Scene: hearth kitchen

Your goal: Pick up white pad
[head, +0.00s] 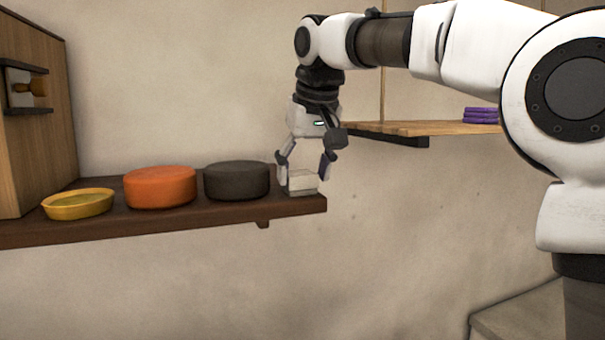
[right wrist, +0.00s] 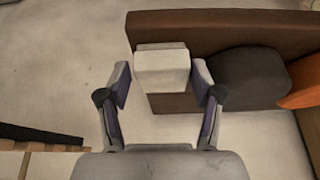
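The white pad (head: 302,181) sits at the right end of the dark wooden shelf. It looks like a small pale block with a second layer under it, and it also shows in the right wrist view (right wrist: 162,72). My right gripper (head: 304,172) points down over it, with one finger on each side. In the right wrist view the gripper (right wrist: 163,80) is open, with the pad between the fingertips and a narrow gap on each side. The pad appears to rest on the shelf. My left gripper is not in view.
On the dark shelf (head: 180,222), a dark grey round container (head: 237,181) stands close left of the pad, then an orange one (head: 160,188) and a yellow dish (head: 78,204). A lighter shelf (head: 430,128) with a purple stack (head: 481,115) is at right. A wooden cabinet (head: 32,120) stands left.

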